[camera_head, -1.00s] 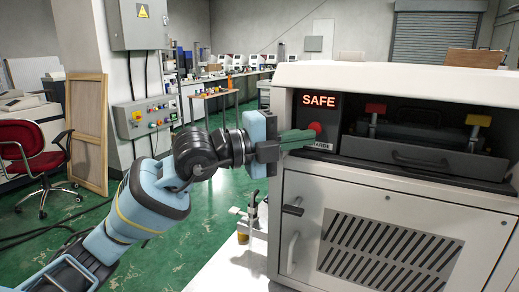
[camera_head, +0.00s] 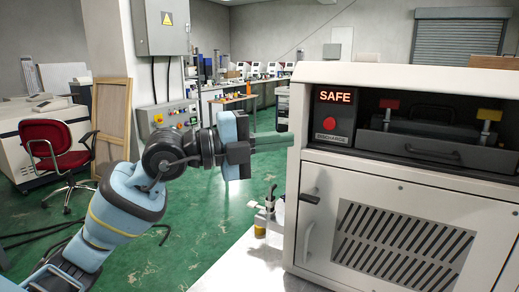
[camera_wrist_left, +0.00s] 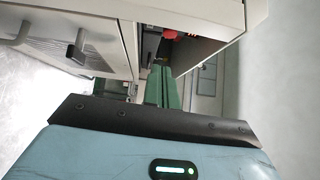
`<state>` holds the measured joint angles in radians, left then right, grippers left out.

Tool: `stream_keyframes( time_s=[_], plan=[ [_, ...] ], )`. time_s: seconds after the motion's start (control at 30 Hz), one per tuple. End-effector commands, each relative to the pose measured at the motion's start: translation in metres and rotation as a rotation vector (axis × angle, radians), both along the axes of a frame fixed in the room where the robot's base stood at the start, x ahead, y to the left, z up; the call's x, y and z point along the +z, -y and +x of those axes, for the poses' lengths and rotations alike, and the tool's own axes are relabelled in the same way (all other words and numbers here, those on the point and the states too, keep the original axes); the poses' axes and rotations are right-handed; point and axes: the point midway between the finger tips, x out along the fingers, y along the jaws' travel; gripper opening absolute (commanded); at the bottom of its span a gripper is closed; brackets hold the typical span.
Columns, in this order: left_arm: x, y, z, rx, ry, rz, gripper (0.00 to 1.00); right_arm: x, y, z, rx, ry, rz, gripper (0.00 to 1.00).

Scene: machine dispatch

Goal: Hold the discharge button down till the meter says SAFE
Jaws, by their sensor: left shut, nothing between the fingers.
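The meter (camera_head: 334,96) on the white machine reads SAFE in lit orange letters. The red discharge button (camera_head: 328,122) sits just below it on a dark panel; a small label under it is partly legible. My left gripper (camera_head: 283,139) is shut and empty, with its green fingers pointing right toward the machine. The fingertips are left of the button and apart from it. In the left wrist view the shut green fingers (camera_wrist_left: 158,88) show below a red spot at the machine's opening. My right gripper is not in view.
The white machine (camera_head: 320,200) has a vented door and a dark recess with a handled drawer (camera_head: 420,150) and red and yellow tabs. A small clamp-like fitting (camera_head: 264,208) stands at its left. Green floor (camera_head: 190,245) is open to the left.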

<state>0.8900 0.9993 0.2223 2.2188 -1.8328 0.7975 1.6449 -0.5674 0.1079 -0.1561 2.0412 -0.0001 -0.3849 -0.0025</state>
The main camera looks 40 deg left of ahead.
Motion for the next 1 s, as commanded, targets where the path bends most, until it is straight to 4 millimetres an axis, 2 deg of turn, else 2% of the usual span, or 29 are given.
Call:
stream_keyframes(
  time_s=[0.2, 0.4, 1.0],
  plan=[
    [-0.003, -0.011, -0.019, 0.0, -0.001, 0.002, 0.0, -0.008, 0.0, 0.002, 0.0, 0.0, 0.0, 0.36],
    [-0.002, -0.017, -0.029, -0.001, 0.0, 0.002, 0.0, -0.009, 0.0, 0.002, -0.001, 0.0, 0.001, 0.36],
    [-0.001, -0.018, -0.032, -0.001, 0.0, 0.002, 0.0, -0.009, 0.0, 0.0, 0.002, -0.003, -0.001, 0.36]
  ],
)
